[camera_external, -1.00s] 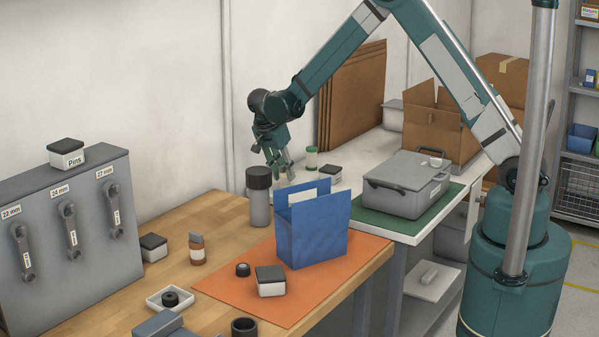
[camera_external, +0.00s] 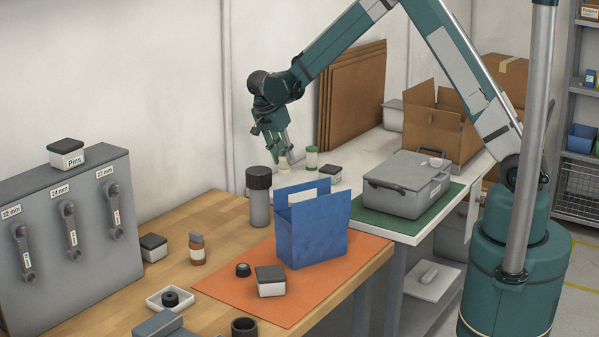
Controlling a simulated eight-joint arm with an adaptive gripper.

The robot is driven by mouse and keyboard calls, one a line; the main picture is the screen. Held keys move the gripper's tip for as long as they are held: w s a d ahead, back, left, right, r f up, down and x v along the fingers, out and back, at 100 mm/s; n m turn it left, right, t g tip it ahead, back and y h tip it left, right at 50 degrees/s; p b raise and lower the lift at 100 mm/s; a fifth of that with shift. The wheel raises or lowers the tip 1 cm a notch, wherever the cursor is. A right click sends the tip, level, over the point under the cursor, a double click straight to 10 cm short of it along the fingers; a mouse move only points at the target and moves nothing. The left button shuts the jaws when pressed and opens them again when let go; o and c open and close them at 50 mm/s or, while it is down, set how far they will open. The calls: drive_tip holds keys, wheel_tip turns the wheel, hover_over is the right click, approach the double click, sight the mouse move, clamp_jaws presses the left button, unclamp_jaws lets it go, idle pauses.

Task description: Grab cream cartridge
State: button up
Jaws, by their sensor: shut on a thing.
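My gripper (camera_external: 284,154) is above the far white bench, behind the blue holder. It is shut on the cream cartridge (camera_external: 285,164), a small pale cylinder low between its fingertips. The fingers partly hide the cartridge. It looks held above the bench, though the gap is hard to judge from this view.
A white cylinder with green bands (camera_external: 311,157) stands just right of my gripper, with a dark-lidded box (camera_external: 330,173) beside it. A grey dark-capped bottle (camera_external: 259,197) and blue holder (camera_external: 312,235) stand in front. A grey case (camera_external: 408,187) sits on a green mat.

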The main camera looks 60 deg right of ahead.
drive_tip(key=shift+r, duration=2)
